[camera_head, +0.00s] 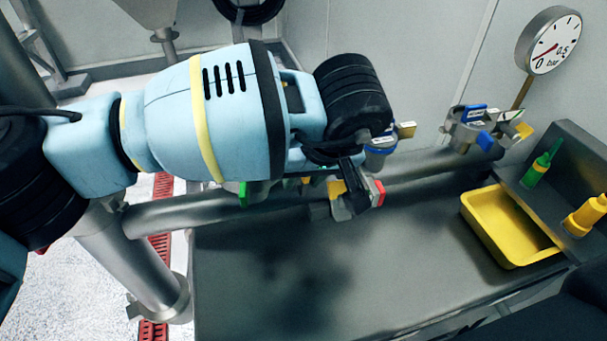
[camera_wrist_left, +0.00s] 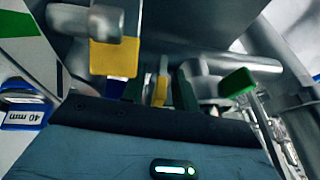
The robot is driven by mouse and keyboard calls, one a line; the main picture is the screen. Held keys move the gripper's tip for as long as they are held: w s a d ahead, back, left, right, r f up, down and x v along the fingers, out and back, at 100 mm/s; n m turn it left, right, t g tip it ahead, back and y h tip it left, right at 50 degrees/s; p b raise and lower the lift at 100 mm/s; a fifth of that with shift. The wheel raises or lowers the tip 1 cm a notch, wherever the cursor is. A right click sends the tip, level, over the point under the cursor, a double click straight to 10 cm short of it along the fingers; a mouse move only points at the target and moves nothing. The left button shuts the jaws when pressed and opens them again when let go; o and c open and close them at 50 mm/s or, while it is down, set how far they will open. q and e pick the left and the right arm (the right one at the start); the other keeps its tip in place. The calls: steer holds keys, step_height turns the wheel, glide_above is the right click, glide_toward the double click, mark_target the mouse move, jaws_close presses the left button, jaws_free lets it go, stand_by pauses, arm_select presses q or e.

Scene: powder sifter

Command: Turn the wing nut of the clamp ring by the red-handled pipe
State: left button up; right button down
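My left gripper (camera_wrist_left: 158,92) points at the pipe clamps in the left wrist view. Its two dark green fingers stand apart on either side of a small yellow wing (camera_wrist_left: 162,72), with gaps showing. In the head view my left arm covers the fingertips. A red-ended handle (camera_head: 378,192) sticks out by the pipe just right of my wrist, with a yellow tab (camera_head: 336,187) beside it. A green-ended handle (camera_wrist_left: 238,82) is right of the fingers in the wrist view; green also shows under my arm in the head view (camera_head: 243,194). My right gripper is out of view.
A blue-handled fitting (camera_head: 380,142) is behind my wrist. A yellow tray (camera_head: 481,226) and green and yellow bottles (camera_head: 538,168) stand right. The steel table's middle (camera_head: 330,275) is clear.

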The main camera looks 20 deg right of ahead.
arm_select(q)
steer(key=shift+f, duration=0.1)
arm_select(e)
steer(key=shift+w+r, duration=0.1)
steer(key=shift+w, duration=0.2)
arm_select(q)
jaws_close()
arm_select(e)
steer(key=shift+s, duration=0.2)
